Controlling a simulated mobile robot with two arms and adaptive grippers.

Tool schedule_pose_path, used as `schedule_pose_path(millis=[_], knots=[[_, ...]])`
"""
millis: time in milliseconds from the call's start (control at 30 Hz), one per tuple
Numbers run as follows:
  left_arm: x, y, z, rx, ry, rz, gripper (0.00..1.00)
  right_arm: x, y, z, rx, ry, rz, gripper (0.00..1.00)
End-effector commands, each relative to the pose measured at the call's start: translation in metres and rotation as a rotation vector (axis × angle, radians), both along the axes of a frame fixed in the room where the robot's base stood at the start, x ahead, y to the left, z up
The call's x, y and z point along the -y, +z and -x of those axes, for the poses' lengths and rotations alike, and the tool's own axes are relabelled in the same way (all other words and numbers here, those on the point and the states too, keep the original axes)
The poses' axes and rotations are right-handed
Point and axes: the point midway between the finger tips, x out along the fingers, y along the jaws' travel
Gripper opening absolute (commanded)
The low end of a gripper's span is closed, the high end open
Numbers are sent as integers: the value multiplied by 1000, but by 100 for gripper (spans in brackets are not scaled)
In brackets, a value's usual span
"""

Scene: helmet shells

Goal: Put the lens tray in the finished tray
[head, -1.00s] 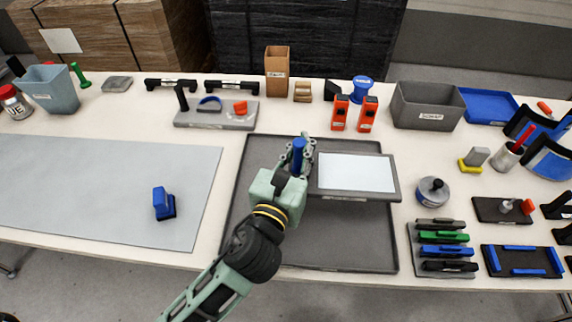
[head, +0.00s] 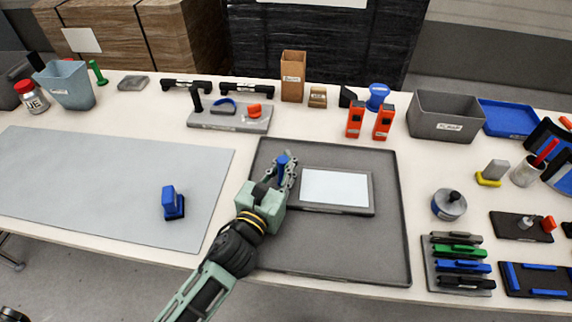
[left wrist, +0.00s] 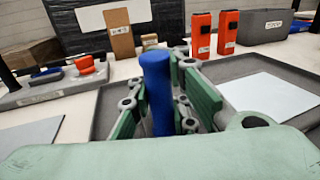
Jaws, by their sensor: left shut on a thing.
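The lens tray (head: 335,188) is a small grey tray with a pale sheet in it and a blue upright handle at its left end. My left gripper (head: 285,168) is shut on that blue handle, which shows between the green-padded fingers in the left wrist view (left wrist: 158,95). The lens tray lies level inside the outline of the large dark grey finished tray (head: 340,245), toward its back half. It looks at or very close to the floor of that tray; exact contact is hard to tell. My right gripper is not in view.
A grey mat (head: 100,185) with a blue-handled block (head: 172,202) lies to the left. Two orange boxes (head: 356,120), a brown box (head: 292,75) and a grey bin (head: 442,116) stand behind. A pen rack (head: 458,265) is at right. The finished tray's front half is bare.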

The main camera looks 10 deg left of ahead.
Motion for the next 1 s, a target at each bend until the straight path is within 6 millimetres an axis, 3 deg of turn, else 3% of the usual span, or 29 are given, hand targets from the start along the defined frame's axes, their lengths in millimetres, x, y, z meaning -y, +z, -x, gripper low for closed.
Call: schedule_pose_path(millis=[133,167,467,833,1000], knots=[[0,-3,0,1,-1,0,0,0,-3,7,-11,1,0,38],[0,-3,0,0,0,-1,9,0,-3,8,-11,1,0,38],[0,-2,0,0,0,-1,35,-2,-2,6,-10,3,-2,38],[0,3,0,0,0,0,35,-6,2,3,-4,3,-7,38],[-6,0,24,-2,-1,0,35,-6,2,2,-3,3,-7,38]])
